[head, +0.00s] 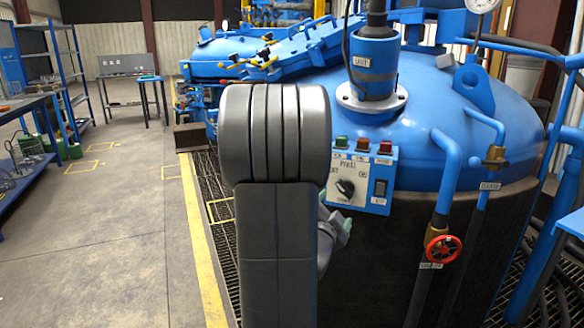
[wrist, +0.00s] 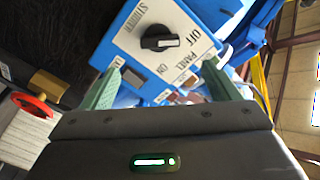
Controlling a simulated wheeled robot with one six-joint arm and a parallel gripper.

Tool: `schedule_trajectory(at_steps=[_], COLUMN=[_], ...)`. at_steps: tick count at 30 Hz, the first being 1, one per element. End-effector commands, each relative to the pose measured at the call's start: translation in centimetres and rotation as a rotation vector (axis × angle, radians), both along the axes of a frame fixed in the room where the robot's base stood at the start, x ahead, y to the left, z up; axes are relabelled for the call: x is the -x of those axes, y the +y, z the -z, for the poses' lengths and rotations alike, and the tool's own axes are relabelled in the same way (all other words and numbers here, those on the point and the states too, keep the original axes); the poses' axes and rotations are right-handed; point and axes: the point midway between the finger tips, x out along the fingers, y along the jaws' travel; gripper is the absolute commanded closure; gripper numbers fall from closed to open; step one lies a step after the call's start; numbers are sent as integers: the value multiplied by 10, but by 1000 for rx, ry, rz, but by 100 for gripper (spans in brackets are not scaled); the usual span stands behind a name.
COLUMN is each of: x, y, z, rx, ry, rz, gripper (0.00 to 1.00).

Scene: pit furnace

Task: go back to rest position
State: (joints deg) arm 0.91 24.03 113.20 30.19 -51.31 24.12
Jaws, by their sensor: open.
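My gripper (wrist: 160,85) is open in the wrist view, with its two green fingers apart and nothing between them. Beyond the fingers is the blue control box with a white panel (wrist: 135,45) and a black rotary knob (wrist: 159,42). The box also shows in the head view (head: 345,180), on the side of the blue furnace (head: 440,90). There, part of my gripper (head: 338,224) shows just below the box, mostly hidden behind my dark arm. I cannot tell whether a finger touches the box.
A red valve wheel (head: 443,249) and blue pipes stand right of the box. A floor grating (head: 215,225) with a yellow line runs left of the furnace. The concrete floor (head: 110,240) is open at left, beside a blue workbench (head: 30,125) and a shelf.

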Motion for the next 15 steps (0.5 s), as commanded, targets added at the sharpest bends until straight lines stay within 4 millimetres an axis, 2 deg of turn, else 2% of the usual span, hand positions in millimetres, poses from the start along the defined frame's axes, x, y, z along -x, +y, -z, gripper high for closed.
schedule_trajectory(at_steps=[9, 15], x=[-59, -90], y=[-27, -41], z=[0, 0], rx=[0, -1], ry=[-2, -1], rz=[3, 2], gripper=[17, 17])
